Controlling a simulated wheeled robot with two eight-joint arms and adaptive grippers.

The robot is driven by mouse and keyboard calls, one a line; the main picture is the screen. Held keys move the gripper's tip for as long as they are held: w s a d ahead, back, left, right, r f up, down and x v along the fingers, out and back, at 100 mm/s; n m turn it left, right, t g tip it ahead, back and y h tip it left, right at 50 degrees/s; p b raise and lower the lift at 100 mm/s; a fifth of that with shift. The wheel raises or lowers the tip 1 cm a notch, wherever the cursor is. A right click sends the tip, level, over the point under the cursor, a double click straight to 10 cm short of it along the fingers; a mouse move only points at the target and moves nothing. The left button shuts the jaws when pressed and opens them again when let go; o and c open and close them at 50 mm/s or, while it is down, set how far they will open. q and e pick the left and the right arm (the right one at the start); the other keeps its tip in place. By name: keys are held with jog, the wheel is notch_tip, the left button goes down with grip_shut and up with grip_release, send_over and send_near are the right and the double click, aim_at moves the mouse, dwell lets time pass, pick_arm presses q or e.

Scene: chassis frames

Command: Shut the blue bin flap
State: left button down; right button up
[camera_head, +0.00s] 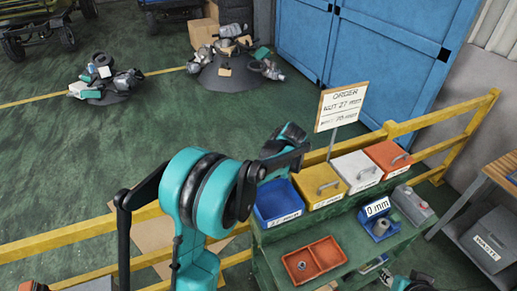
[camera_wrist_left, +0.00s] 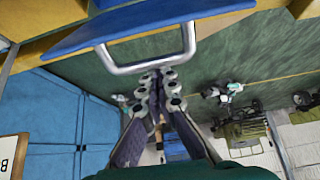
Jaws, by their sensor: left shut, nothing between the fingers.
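The blue bin (camera_head: 277,203) stands at the left end of the bin row on the green bench, its inside showing open from above. In the left wrist view, its blue flap (camera_wrist_left: 140,27) crosses the top, with a pale U-shaped handle (camera_wrist_left: 147,68). My left gripper (camera_wrist_left: 155,77) is shut and empty, its fingertips close to the handle's bar; I cannot tell whether they touch. In the head view, my left arm reaches across just behind the blue bin, and the flap and fingertips cannot be made out there.
Yellow (camera_head: 320,186), white (camera_head: 357,170) and red (camera_head: 389,158) bins with handles stand right of the blue one. An order sign (camera_head: 341,107) rises behind them. A yellow rail (camera_head: 440,118) runs behind the bench. An orange tray (camera_head: 315,261) lies in front.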

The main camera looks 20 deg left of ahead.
pick_arm(q)
jog(key=s+d+f+t+y+b, duration=0.7)
jog(key=s+d+f+b, duration=0.3)
jog(key=b, duration=1.5)
jog(key=shift+d+f+t+y, duration=0.3)
jog(key=shift+d+f+y, duration=0.35)
jog(key=shift+f, duration=0.55)
jog(key=shift+s, duration=0.15)
